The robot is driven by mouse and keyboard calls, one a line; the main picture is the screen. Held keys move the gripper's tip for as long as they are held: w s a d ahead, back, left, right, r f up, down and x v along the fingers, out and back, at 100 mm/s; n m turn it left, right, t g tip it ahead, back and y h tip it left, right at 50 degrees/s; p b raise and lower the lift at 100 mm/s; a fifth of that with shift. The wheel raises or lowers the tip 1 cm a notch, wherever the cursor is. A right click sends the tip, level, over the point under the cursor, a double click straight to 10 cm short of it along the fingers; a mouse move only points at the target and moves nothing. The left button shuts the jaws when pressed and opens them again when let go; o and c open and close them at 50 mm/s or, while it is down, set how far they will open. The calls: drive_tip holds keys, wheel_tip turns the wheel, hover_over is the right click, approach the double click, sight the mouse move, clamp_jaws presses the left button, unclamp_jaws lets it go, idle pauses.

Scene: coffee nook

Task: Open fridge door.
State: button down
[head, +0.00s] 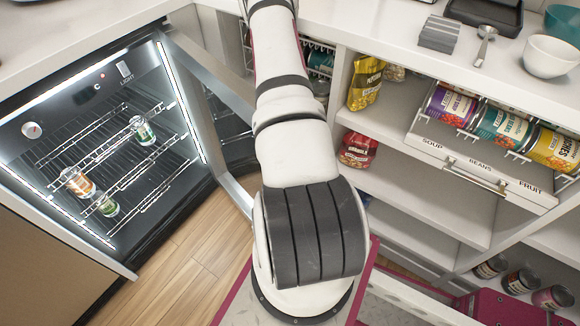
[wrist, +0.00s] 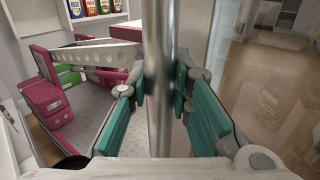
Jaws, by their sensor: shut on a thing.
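The fridge (head: 95,150) stands at the left in the head view, its lit inside exposed. Its glass door, with a silver frame (head: 208,75), is swung out from the opening and partly hidden behind my arm. In the wrist view a vertical metal bar, the door handle (wrist: 158,35), runs between the teal pads of my gripper (wrist: 160,88). The pads are shut on it from both sides. The glass door (wrist: 255,95) shows to the right of the handle. My gripper is hidden in the head view.
Jars (head: 143,130) stand on the fridge's wire racks. Open shelves with bags (head: 366,83) and a can drawer (head: 480,165) are at the right. The counter holds a white bowl (head: 550,56). Wooden floor (head: 190,270) is clear before the fridge.

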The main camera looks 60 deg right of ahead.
drive_tip(key=shift+s+d, duration=0.1)
drive_tip(key=shift+d, duration=0.3)
drive_tip(key=c, duration=1.4)
unclamp_jaws()
drive_tip(key=shift+c, duration=0.4)
